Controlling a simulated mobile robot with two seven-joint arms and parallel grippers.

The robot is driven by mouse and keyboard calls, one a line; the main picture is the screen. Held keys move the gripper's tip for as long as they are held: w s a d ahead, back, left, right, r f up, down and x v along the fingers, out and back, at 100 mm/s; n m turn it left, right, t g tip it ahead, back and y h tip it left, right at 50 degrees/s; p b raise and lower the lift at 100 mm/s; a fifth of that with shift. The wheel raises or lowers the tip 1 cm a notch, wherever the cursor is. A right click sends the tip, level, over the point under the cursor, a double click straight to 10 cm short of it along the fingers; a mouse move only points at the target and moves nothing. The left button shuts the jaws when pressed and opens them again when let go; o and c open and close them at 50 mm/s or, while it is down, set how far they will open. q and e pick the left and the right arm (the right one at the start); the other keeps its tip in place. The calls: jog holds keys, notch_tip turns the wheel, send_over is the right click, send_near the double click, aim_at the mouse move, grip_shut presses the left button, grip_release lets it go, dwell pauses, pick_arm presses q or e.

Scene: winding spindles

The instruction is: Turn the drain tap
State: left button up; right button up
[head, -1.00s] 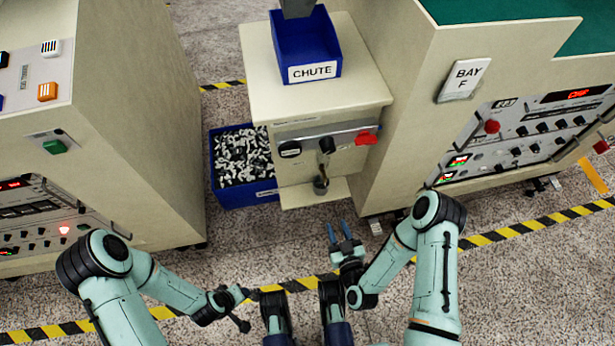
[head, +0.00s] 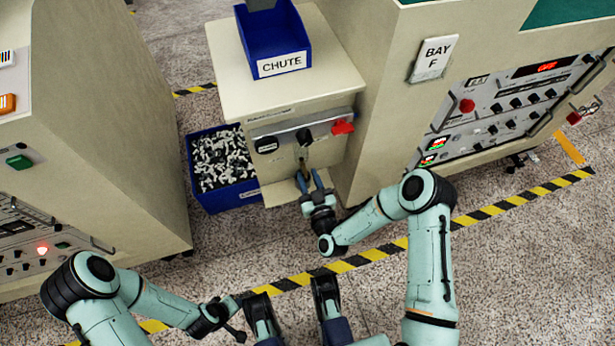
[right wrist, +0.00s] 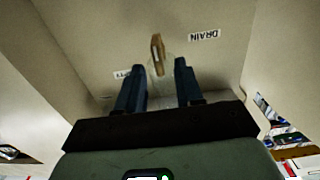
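The drain tap (right wrist: 157,54) shows in the right wrist view as a narrow tan-brown handle on the cream panel, beside a DRAIN label (right wrist: 204,35). In the head view, the tap (head: 303,160) is on the front of the chute cabinet, partly hidden by my gripper. My right gripper (head: 310,181) is open below it, with blue fingers. In the right wrist view, the fingers (right wrist: 160,80) stand apart, with the handle between and beyond their tips and clear space on both sides. My left gripper (head: 237,314) is low, away from the cabinet; its opening is unclear.
A blue chute bin (head: 280,66) sits on top. A blue crate (head: 228,202) of small parts stands left. Cabinets flank both sides; speckled floor (head: 350,295) lies in front.

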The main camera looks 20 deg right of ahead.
pick_arm(q)
jog(key=shift+s+f, duration=0.15)
jog(key=shift+s, duration=0.05)
pick_arm(e)
jog(key=shift+w, duration=0.4)
grip_shut()
pick_arm(q)
jog(key=shift+w+r, duration=0.45)
jog(key=shift+w, duration=0.05)
pick_arm(e)
jog(key=shift+d+f+m, duration=0.2)
jog(key=shift+m, duration=2.8)
jog(key=shift+d+f+m, duration=0.15)
jog(key=shift+f+m, duration=0.1)
jog(key=shift+m, duration=2.75)
jog(key=shift+d+f+m, duration=0.2)
jog(key=shift+m, duration=2.8)
